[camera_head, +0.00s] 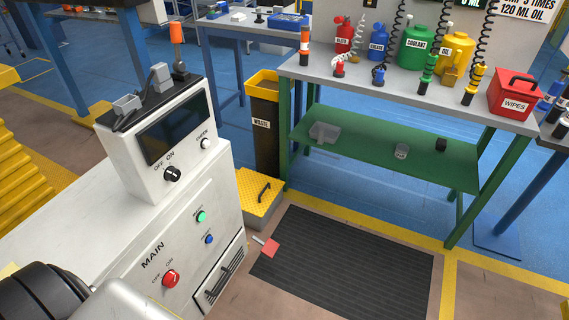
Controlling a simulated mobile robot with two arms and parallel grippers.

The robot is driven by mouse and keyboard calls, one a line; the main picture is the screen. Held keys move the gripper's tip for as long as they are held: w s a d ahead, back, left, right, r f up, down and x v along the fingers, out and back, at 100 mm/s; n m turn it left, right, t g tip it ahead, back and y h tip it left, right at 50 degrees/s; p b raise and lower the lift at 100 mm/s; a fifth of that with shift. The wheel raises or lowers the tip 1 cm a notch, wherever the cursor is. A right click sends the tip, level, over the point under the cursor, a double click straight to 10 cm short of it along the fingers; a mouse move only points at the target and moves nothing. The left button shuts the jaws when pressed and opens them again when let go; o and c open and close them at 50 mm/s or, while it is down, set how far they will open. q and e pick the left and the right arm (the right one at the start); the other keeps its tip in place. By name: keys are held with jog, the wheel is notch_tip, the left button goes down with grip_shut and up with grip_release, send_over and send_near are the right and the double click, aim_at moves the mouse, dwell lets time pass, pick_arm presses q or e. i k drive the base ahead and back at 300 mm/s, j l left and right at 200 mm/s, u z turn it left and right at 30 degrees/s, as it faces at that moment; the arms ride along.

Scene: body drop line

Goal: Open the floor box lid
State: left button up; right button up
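The floor box (251,212) is a low yellow box on the floor, between the white control cabinet and the green bench. Its yellow lid (247,188) has a textured top and a black bar handle (264,192). The lid looks flat and shut. The cabinet hides part of the box's left side. Part of my own arm shows at the bottom left corner, but no fingertips are in view. My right gripper is not in view.
The white cabinet (190,220) stands close in front, left of the box. A black waste bin (265,140) stands behind it, and the green bench (390,145) is at right. A dark mat (345,265) and a small red item (268,247) lie on the floor nearby.

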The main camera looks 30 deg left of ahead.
aim_at(257, 191)
jog(key=i+l+u, duration=0.2)
jog(key=i+u, duration=0.25)
jog(key=i+l+u, duration=0.45)
jog(key=i, duration=0.15)
jog(key=i+l+u, duration=0.2)
jog(key=u, duration=0.2)
jog(key=i+l+u, duration=0.15)
jog(key=u, duration=0.2)
jog(key=i+l+u, duration=0.1)
jog(key=l+u, duration=0.65)
jog(key=i+j, duration=0.05)
jog(key=j, duration=0.05)
